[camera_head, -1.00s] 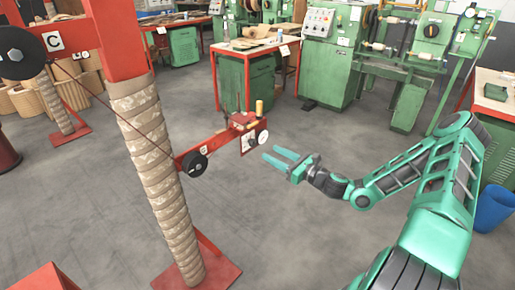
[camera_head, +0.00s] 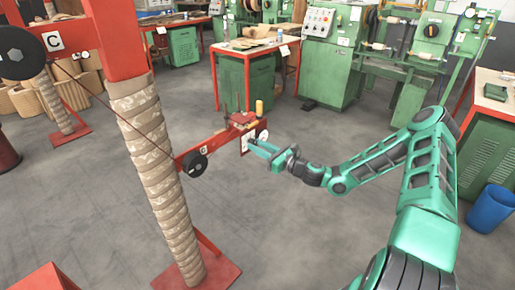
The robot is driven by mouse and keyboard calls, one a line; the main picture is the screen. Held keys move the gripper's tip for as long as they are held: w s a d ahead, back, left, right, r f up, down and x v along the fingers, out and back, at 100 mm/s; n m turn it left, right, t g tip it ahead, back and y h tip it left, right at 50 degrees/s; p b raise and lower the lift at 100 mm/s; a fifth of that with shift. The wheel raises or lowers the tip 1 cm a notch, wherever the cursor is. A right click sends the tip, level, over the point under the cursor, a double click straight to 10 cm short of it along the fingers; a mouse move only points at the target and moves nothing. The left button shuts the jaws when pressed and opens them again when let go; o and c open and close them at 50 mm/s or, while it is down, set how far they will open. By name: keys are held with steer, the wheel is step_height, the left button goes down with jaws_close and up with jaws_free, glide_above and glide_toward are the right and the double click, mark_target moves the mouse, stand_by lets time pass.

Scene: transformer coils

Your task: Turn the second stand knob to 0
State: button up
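A red stand arm (camera_head: 225,136) reaches out from the wrapped post to the right. A round black knob (camera_head: 195,164) with a small label sits on its near side. At the arm's far end is a white plate with a round white dial (camera_head: 263,135), partly hidden by my gripper. My gripper (camera_head: 252,147) is at this plate, its teal fingers pointing left. The two fingertips look a little apart, with nothing visible held between them. I cannot tell whether they touch the plate or dial. Dial markings are too small to read.
The wrapped post (camera_head: 160,170) stands on a red base plate (camera_head: 222,272). A larger black knob (camera_head: 18,52) beside a "C" label is at upper left. A red-framed table (camera_head: 262,48) and green machines stand behind. A blue bin (camera_head: 490,208) is at right. Grey floor is clear.

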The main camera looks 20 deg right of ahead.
steer(key=c, duration=0.4)
